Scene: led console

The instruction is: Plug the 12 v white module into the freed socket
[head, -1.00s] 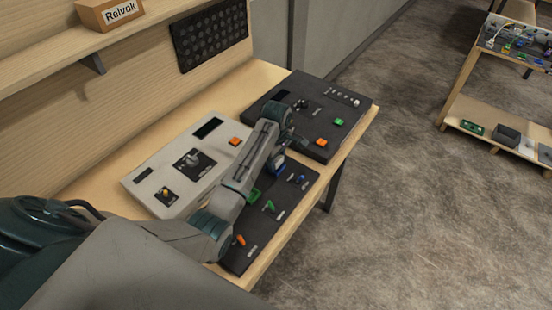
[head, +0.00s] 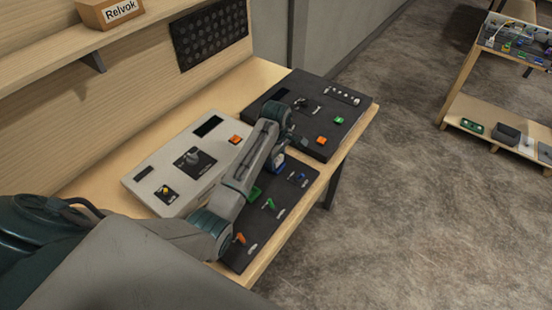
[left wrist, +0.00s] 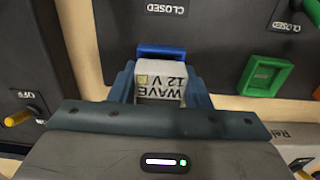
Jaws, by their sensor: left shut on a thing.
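My left gripper (left wrist: 160,85) is shut on a white module (left wrist: 160,94) marked "WAVE 12 V", which reads upside down in the left wrist view. A blue part (left wrist: 161,52) shows just beyond the module; I cannot tell whether the module is seated in it. In the head view my left gripper (head: 279,162) is low over the far end of the front dark panel (head: 240,258), largely hidden by my arm. A green socket frame (left wrist: 262,76) lies right of the module in the left wrist view, also partly visible in the head view (head: 254,193). My right gripper is out of view.
The front panel carries a green lever (head: 269,203), an orange lever (head: 239,238) and a blue lever (head: 301,176). A pale console (head: 150,190) lies left of my arm and another dark console (head: 310,110) behind. A shelf with a box (head: 108,14) hangs above.

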